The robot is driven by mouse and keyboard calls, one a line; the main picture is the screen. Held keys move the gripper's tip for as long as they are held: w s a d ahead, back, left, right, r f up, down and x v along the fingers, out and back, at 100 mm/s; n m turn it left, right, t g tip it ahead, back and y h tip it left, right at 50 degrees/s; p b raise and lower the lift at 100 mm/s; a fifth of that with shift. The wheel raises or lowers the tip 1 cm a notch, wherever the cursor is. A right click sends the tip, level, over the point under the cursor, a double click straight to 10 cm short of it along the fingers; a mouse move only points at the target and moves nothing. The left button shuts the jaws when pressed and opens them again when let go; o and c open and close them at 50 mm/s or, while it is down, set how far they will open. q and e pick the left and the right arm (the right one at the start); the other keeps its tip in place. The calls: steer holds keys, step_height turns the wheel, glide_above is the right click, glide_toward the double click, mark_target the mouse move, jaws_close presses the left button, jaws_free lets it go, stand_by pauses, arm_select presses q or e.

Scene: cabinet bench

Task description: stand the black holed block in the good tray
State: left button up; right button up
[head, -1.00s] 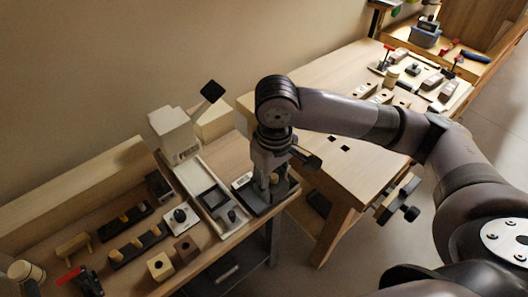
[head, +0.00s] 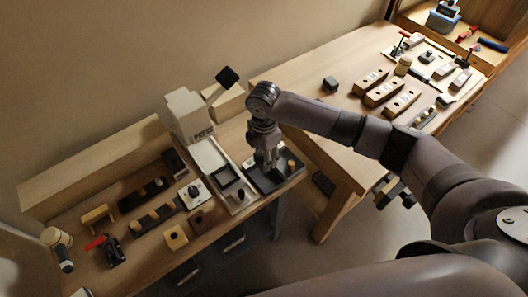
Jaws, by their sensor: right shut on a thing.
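My right gripper (head: 265,172) points down over a dark tray (head: 290,178) at the right end of the left bench. It is shut on a dark piece, apparently the black holed block, which the fingers mostly hide. I cannot tell whether the piece touches the tray floor. A short wooden peg (head: 291,164) shows in the tray beside the gripper. Whether this is the good tray cannot be read. My left gripper is not in view.
A pale press-like machine (head: 188,116) stands left of the gripper. A light holed block (head: 176,237), a brown holed block (head: 201,220) and dark peg racks (head: 157,216) lie farther left. A black block (head: 331,84) sits on the right bench, near slotted wooden blocks (head: 384,90).

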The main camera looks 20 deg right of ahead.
steer(key=shift+f, duration=0.25)
step_height(320, 180, down, 4)
steer(key=b, duration=0.5)
steer(key=shift+f, duration=0.95)
steer(key=shift+p, duration=0.5)
stand_by(0.6)
steer(key=shift+f, duration=1.95)
stand_by(2.3)
steer(key=o, duration=1.2)
steer(key=shift+o, duration=0.8)
